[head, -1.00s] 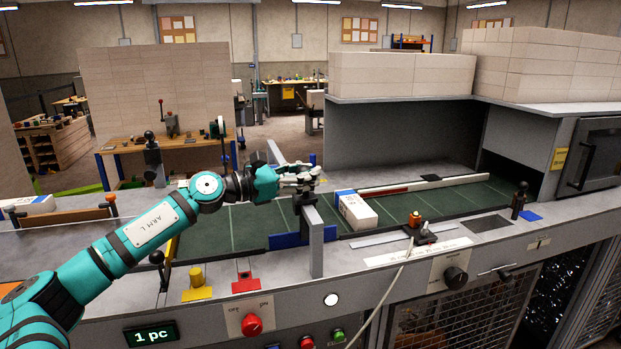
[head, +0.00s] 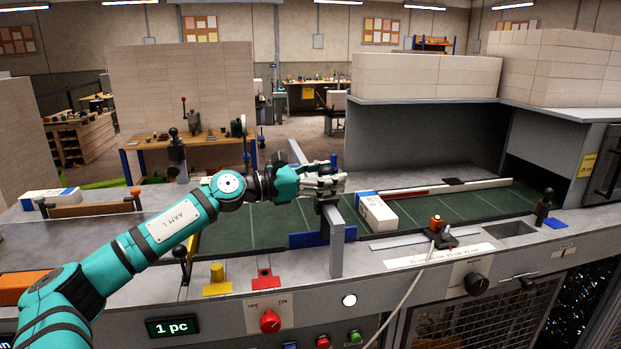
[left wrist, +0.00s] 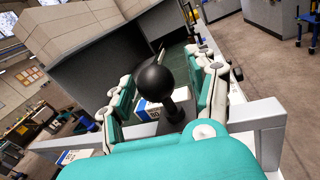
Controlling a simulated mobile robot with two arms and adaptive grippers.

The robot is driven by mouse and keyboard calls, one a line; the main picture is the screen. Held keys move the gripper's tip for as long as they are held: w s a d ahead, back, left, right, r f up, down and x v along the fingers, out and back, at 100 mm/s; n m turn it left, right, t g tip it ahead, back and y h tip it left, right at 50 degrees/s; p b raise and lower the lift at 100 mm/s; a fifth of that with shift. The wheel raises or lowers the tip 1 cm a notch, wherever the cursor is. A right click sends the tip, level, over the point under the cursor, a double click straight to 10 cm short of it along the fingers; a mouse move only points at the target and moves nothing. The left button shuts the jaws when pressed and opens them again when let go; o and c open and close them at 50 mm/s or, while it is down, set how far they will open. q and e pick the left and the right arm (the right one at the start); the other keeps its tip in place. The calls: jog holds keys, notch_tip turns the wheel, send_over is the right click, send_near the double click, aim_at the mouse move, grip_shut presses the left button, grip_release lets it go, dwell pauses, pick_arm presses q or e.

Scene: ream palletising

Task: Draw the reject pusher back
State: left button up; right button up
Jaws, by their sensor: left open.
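My left gripper (head: 324,182) is over the grey frame (head: 337,240) that stands across the green belt. In the left wrist view its open fingers (left wrist: 160,95) stand on both sides of a black ball knob (left wrist: 157,86) on a dark stem. I cannot tell whether they touch it. No label shows which part is the reject pusher. A white ream (head: 377,213) with a blue end lies on the belt right of the frame. It shows behind the knob in the left wrist view (left wrist: 147,108). My right gripper is out of view.
A black-knobbed lever (head: 545,207) stands at the right beside a rectangular opening (head: 510,229). A dark plate (head: 455,182) lies at the far rail. Another ream (head: 45,198) lies at far left. The belt (head: 470,203) right of the ream is clear.

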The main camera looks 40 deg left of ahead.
pick_arm(q)
jog(key=v, duration=1.2)
dwell(0.5)
jog(key=shift+s, duration=0.1)
dwell(0.4)
